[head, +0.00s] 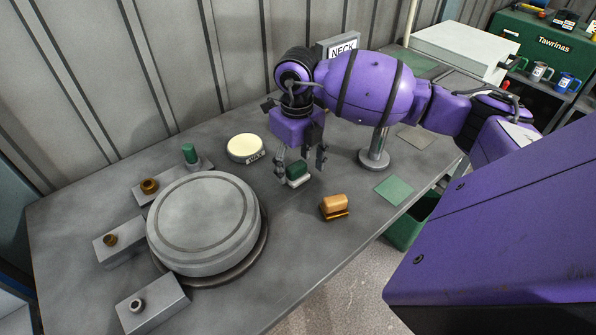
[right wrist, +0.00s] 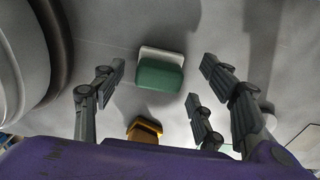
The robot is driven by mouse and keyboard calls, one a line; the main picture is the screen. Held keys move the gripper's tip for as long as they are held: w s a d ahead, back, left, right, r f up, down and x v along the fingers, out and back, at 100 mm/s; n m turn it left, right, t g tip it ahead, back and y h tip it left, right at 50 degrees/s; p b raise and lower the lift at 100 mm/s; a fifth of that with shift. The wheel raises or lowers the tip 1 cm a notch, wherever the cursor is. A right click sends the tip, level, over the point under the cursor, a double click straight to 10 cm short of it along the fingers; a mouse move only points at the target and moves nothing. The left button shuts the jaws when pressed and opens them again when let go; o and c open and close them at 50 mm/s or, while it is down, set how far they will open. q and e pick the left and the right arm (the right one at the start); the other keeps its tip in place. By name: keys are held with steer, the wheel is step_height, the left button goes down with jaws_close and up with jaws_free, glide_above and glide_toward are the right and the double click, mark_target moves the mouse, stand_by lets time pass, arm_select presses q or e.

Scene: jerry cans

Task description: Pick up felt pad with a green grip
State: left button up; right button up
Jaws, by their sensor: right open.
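The felt pad with a green grip (head: 298,172) lies on the grey table. It has a pale base under a dark green block. In the right wrist view the green grip (right wrist: 160,75) shows ahead of the fingers, with the pale base behind it. My right gripper (head: 302,163) is open above the pad, pointing down, with fingers on either side of it in the head view. In the right wrist view the open fingers (right wrist: 163,82) are spread wide and nothing is between them in grip. My left gripper is not in view.
An orange-brown block (head: 335,206) lies close by on the table. A large round grey disc (head: 203,222) stands at left, with a cream puck (head: 246,148) behind. A metal post (head: 375,150) stands right. A green square (head: 394,189) lies near the right edge, above a green bin (head: 410,228).

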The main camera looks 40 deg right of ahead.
steer(key=shift+a+f, duration=0.1)
steer(key=shift+f, duration=0.65)
steer(key=c, duration=1.3)
steer(key=shift+r, duration=0.1)
steer(key=shift+w+r, duration=0.1)
steer(key=shift+r, duration=0.35)
step_height(320, 180, up, 2)
steer(key=shift+r, duration=0.2)
steer(key=s+r, duration=0.3)
steer(key=s, duration=0.1)
steer(key=s+a+r, duration=0.1)
steer(key=s+r, duration=0.2)
steer(key=s, duration=0.2)
steer(key=s+a+r, duration=0.1)
steer(key=s+r, duration=0.2)
steer(key=s, duration=0.2)
steer(key=shift+a+r, duration=0.25)
steer(key=shift+r, duration=0.05)
